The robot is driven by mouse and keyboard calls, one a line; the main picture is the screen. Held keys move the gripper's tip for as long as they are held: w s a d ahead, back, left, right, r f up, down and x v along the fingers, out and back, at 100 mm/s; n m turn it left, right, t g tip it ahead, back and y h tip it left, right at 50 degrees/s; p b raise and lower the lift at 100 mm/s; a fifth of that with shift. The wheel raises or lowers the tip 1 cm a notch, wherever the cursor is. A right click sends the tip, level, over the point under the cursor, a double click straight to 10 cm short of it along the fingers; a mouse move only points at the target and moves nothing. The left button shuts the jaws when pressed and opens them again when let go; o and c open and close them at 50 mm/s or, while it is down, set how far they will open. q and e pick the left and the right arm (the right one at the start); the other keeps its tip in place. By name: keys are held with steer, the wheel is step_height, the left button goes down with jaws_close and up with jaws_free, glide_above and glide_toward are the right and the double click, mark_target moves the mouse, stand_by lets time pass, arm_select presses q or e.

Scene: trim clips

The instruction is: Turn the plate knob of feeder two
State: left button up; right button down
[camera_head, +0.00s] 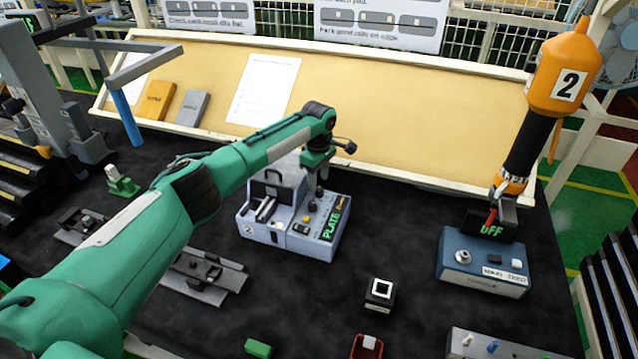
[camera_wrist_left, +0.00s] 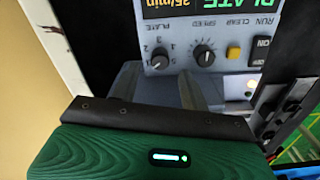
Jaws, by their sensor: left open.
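The grey feeder (camera_head: 290,240) marked 2 stands mid-table with a green PLATE display. In the left wrist view its panel shows the plate knob (camera_wrist_left: 160,57), a small black dial with numbers around it, and the speed knob (camera_wrist_left: 203,55) beside it. The plate knob's pointer is too small to read surely. My left gripper (camera_head: 312,190) points down over the feeder's panel. Its fingers are apart and empty, and in the left wrist view the gripper (camera_wrist_left: 158,84) has the plate knob just beyond the gap between its tips. No contact shows. My right gripper is not in view.
A yellow button (camera_wrist_left: 233,52) and a RUN/OFF switch (camera_wrist_left: 262,48) sit close to the knobs. A blue box (camera_head: 482,265) with an OFF display stands right, under a hanging orange tool (camera_head: 560,70) marked 2. A small black-and-white block (camera_head: 380,293) lies in front of the feeder.

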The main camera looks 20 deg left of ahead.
mark_target(319, 188)
arm_select(q)
steer(key=shift+f, duration=1.95)
jaws_close()
steer(key=shift+p, duration=0.3)
